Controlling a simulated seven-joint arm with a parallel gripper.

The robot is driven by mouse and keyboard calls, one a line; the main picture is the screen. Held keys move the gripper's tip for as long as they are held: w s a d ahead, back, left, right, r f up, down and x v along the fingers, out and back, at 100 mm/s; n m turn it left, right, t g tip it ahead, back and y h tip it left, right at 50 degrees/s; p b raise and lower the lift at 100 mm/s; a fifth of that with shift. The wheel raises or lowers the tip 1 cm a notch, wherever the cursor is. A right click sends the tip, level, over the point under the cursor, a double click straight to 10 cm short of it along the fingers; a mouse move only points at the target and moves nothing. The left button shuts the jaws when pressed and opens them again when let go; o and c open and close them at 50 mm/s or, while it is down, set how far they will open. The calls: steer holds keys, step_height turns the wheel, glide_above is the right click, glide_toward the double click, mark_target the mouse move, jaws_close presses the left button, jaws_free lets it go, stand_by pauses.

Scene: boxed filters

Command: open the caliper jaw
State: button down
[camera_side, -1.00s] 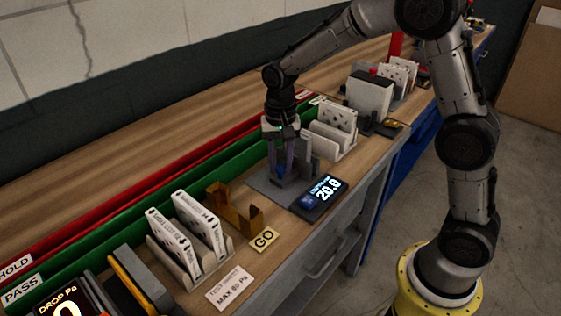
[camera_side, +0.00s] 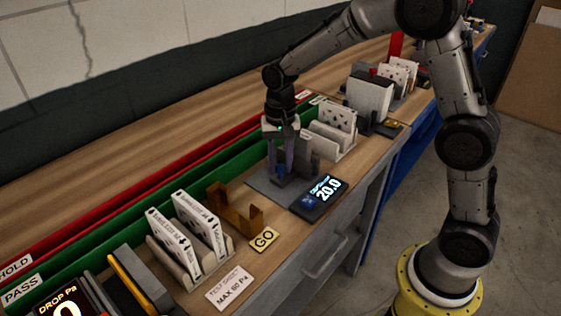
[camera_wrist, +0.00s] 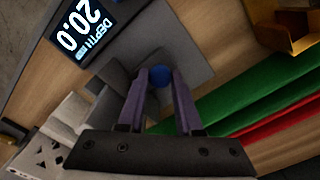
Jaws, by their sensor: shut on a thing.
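The caliper is a grey block-like fixture on a grey base plate (camera_side: 262,186), near the middle of the bench in the side view. Its grey upright jaw (camera_side: 305,147) stands just right of my gripper. Its display (camera_side: 320,192) reads 20.0; the wrist view also shows the display (camera_wrist: 82,27), with the word DEPTH. My gripper (camera_side: 281,172) points down at the caliper, its purple fingers shut on a blue knob (camera_wrist: 160,76). In the wrist view my fingertips (camera_wrist: 160,80) lie on either side of the knob. The fingers partly hide the jaws, so the gap between them is unclear.
A brown GO gauge (camera_side: 236,210) stands between. Green (camera_side: 130,215) and red (camera_side: 90,214) channels run behind. Bare bench lies beyond them.

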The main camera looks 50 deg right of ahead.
steer(key=shift+a+r, duration=0.1)
steer(key=shift+a, duration=1.5)
steer(key=c, duration=0.6)
jaws_free()
step_height(320, 180, up, 14)
steer(key=shift+f, duration=0.1)
